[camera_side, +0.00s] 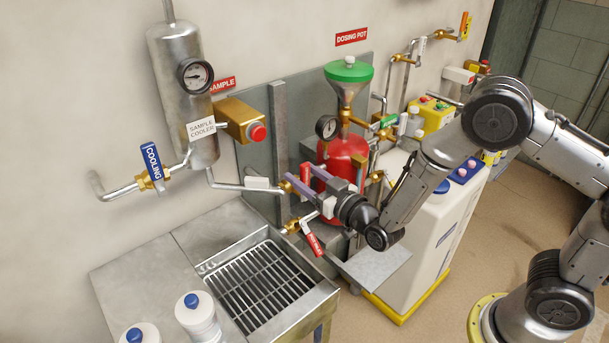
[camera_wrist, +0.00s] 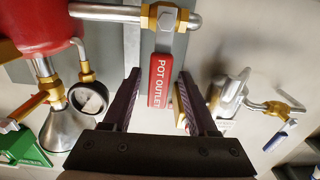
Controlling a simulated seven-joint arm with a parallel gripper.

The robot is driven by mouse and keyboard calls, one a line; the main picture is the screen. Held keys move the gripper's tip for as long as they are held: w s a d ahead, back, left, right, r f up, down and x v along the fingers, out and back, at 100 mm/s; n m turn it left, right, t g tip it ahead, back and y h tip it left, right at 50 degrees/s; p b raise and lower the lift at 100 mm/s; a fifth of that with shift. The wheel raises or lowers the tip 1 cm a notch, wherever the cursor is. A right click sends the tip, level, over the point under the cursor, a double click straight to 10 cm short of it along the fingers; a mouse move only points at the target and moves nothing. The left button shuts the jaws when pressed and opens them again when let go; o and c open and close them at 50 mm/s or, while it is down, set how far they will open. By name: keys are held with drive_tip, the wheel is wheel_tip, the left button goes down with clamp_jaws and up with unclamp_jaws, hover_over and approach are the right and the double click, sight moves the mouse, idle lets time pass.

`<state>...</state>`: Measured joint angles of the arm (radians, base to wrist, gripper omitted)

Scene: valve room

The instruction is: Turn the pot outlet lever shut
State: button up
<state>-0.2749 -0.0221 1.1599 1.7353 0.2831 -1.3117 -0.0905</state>
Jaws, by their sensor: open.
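The pot outlet lever is a red handle with white lettering. In the wrist view the lever (camera_wrist: 160,82) runs down the picture from the brass valve (camera_wrist: 167,20), crosswise to the grey pipe (camera_wrist: 105,12). I see no contact; depth is unclear.
The red dosing pot (camera_side: 342,153) stands just behind my gripper, with a gauge (camera_side: 327,127) on it. A metal sink (camera_side: 212,262) with a grate lies below left. The cooling lever (camera_side: 153,163) and sample cooler (camera_side: 183,95) are further left. A white container (camera_side: 425,232) stands right.

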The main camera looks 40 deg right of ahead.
drive_tip(key=s, duration=1.4)
drive_tip(key=shift+w, duration=0.1)
drive_tip(key=w+d+r+m+h, duration=0.1)
drive_tip(key=d+r+m, duration=0.15)
drive_tip(key=r, duration=0.75)
drive_tip(key=w+d+r+m, duration=0.15)
drive_tip(key=d+r, duration=0.25)
drive_tip(key=r, duration=0.7)
drive_tip(key=s+f+n+g, duration=0.1)
drive_tip(key=s+f+g, duration=0.2)
drive_tip(key=s, duration=0.4)
drive_tip(key=s+f+n+g, duration=0.1)
drive_tip(key=s+f+g, duration=0.3)
drive_tip(key=s, duration=0.3)
drive_tip(key=s+d+f+n+g+y, duration=0.1)
drive_tip(key=s+f+g, duration=0.2)
drive_tip(key=s+g, duration=0.2)
drive_tip(key=shift+s+f+n, duration=0.15)
drive_tip(key=shift+s+n, duration=0.25)
drive_tip(key=shift+s, duration=0.8)
